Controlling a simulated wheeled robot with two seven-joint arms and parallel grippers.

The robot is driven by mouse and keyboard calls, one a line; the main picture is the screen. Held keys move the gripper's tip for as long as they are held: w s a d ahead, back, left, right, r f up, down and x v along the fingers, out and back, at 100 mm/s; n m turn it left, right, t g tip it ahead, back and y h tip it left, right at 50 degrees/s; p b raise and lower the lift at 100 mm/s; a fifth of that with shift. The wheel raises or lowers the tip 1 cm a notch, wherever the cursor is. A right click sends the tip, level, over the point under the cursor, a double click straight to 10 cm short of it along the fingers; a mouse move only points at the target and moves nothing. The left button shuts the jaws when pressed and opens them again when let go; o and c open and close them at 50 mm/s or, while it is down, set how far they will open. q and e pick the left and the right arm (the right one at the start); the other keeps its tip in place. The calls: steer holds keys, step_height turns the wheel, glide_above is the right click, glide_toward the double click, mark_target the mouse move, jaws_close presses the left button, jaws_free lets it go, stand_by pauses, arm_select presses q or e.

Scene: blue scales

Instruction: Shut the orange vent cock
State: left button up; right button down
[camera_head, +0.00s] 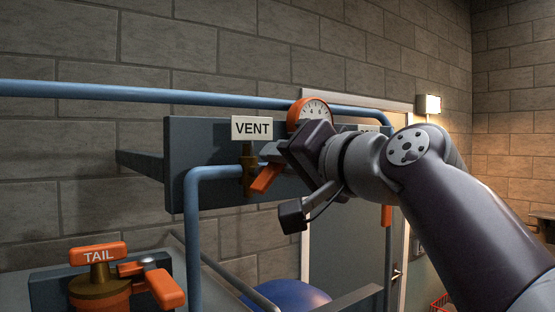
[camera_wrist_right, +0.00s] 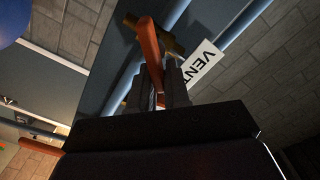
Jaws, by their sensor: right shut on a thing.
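The vent cock has an orange lever (camera_head: 264,179) on a brass body (camera_head: 248,168), under the white VENT sign (camera_head: 252,128). The lever slants down to the left in the head view. My right gripper (camera_head: 281,172) is at the lever from the right and is shut on it; its own body hides part of the lever. In the right wrist view the orange lever (camera_wrist_right: 149,45) runs down between the fingers (camera_wrist_right: 167,88), with the brass body (camera_wrist_right: 158,35) beyond. My left gripper is not in view.
A round gauge (camera_head: 311,112) stands just behind my right gripper. Blue pipes (camera_head: 194,230) run close by. An orange TAIL cock (camera_head: 98,253) is at lower left. Another orange handle (camera_head: 387,215) hangs right of my gripper, and a blue rounded object (camera_head: 290,295) lies below.

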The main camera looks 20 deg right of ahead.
steer(key=shift+w+d+f+m, duration=0.1)
steer(key=shift+f+m, duration=0.25)
steer(key=shift+m, duration=1.15)
steer(key=shift+w+d+f+m, duration=0.15)
steer(key=shift+f+m, duration=0.25)
steer(key=shift+m, duration=1.1)
steer(key=shift+s+d+f+m, duration=0.1)
steer(key=shift+f+m, duration=0.25)
steer(key=shift+m, duration=1.15)
steer(key=shift+w, duration=0.1)
steer(key=c, duration=1.2)
jaws_free()
